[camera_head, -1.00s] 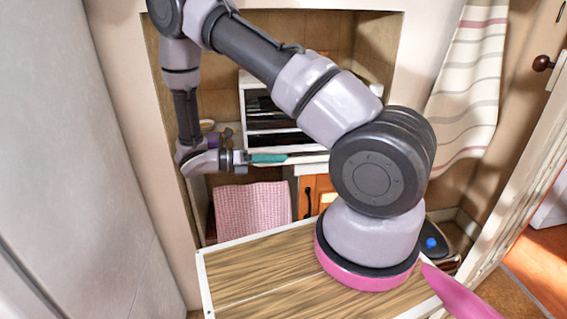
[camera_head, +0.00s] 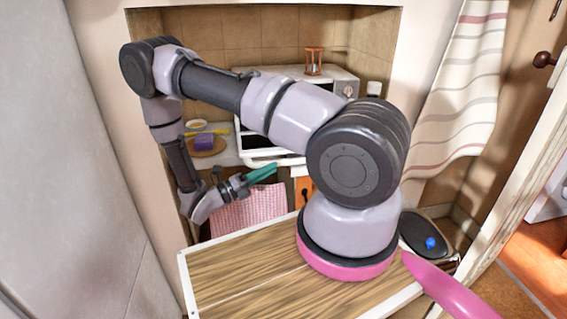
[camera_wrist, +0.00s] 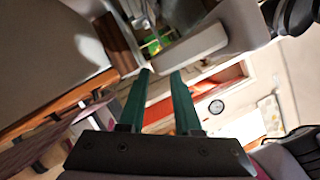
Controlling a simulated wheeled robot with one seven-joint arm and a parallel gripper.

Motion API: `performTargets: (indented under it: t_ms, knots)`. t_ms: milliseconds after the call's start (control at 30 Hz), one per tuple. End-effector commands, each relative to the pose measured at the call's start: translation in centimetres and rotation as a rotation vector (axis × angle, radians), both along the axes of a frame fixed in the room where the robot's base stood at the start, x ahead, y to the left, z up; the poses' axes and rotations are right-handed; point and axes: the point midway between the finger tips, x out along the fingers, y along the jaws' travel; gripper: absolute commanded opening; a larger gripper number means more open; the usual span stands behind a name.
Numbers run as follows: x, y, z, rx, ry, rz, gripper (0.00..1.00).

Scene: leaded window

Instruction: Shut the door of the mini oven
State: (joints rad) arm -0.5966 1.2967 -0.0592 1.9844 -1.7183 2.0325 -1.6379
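The mini oven (camera_head: 345,75) is a white box with a knob, standing on the counter in the niche. My arm hides much of its front. Its door (camera_head: 272,161) shows as a white-rimmed dark panel low at the front; it looks folded down towards me, but how far is hard to tell. My gripper (camera_head: 264,174) has green fingers and is just below and in front of the door's white front edge. In the wrist view the fingers (camera_wrist: 161,75) are apart with nothing between them. A pale bar (camera_wrist: 195,45) lies just beyond the tips, perhaps the door's edge or handle.
An hourglass (camera_head: 314,62) stands on the oven. A round board (camera_head: 208,147) with a purple item (camera_head: 204,141) is left on the counter. A pink checked towel (camera_head: 250,208) hangs below. A wooden top (camera_head: 240,265) is in front.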

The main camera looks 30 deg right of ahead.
Motion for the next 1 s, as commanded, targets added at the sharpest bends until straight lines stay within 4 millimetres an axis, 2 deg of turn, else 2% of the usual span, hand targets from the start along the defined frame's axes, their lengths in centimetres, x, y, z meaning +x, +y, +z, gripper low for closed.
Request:
performTargets:
  t_ms: [100, 300, 433, 700, 733, 800, 1000]
  knots:
    - [0.1, -2.4, 0.5, 0.000, 0.001, -0.005, 0.32]
    - [0.3, -5.0, 1.0, 0.002, -0.001, -0.002, 0.32]
    - [0.3, -5.7, 1.2, 0.002, -0.002, -0.001, 0.32]
    - [0.3, -5.8, 1.2, 0.002, -0.003, 0.001, 0.32]
    - [0.3, -5.8, 1.2, 0.002, -0.003, 0.001, 0.28]
    - [0.3, -5.8, 1.2, 0.002, -0.003, 0.001, 0.01]
    - [0.3, -5.8, 1.2, 0.002, -0.003, 0.000, 0.00]
